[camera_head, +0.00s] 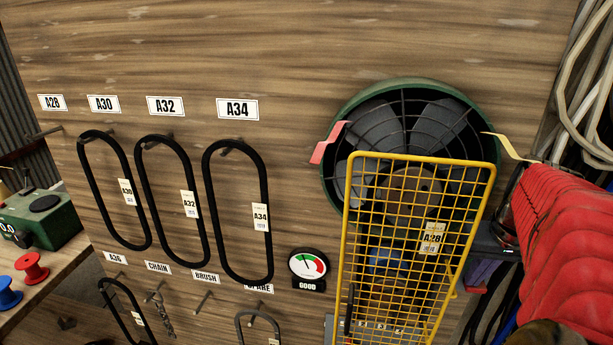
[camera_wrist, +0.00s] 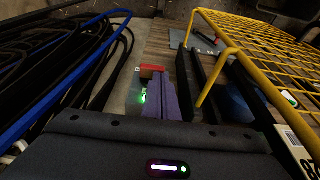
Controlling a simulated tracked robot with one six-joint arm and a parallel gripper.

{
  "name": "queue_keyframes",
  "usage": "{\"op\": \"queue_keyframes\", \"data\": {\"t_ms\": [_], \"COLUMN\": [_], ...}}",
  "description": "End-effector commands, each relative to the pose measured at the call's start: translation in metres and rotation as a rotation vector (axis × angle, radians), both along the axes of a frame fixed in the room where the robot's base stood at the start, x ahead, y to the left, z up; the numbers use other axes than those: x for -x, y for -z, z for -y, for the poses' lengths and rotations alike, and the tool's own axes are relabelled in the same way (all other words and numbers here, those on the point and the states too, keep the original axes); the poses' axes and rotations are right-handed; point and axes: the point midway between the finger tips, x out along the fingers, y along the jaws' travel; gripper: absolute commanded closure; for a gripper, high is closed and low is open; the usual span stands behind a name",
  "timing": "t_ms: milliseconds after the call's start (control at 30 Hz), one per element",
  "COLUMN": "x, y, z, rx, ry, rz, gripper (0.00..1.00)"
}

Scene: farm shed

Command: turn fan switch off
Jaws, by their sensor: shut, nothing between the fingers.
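The wall fan (camera_head: 416,128) shows in the head view, a dark green round housing with a black grille, partly behind a yellow wire guard. A pink ribbon and a yellow ribbon stick out from its rim. In the wrist view my gripper (camera_wrist: 164,84) has purple fingers, closed together and empty. Their tips are at or just beside a small red block (camera_wrist: 150,71), which looks like the switch; contact is unclear. A green glow (camera_wrist: 142,92) shows beside it. In the head view my red arm and dark gripper body come in from the right and hide most of this spot.
The yellow wire guard (camera_head: 352,215) stands out close to my gripper, and it also shows in the wrist view (camera_wrist: 232,50). Cables (camera_wrist: 85,60) hang on the other side. Black belts (camera_head: 207,210) hang on the wooden wall, beside a round gauge (camera_head: 309,265).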

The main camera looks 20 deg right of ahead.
Motion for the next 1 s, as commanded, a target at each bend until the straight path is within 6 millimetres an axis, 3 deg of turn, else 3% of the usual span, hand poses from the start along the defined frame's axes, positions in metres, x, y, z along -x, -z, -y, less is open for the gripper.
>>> {"op": "queue_keyframes", "data": {"t_ms": [1000], "x": [-0.008], "y": [0.012], "z": [-0.014], "rx": [0.0], "ry": [0.001], "rz": [0.0], "gripper": [1.0]}}
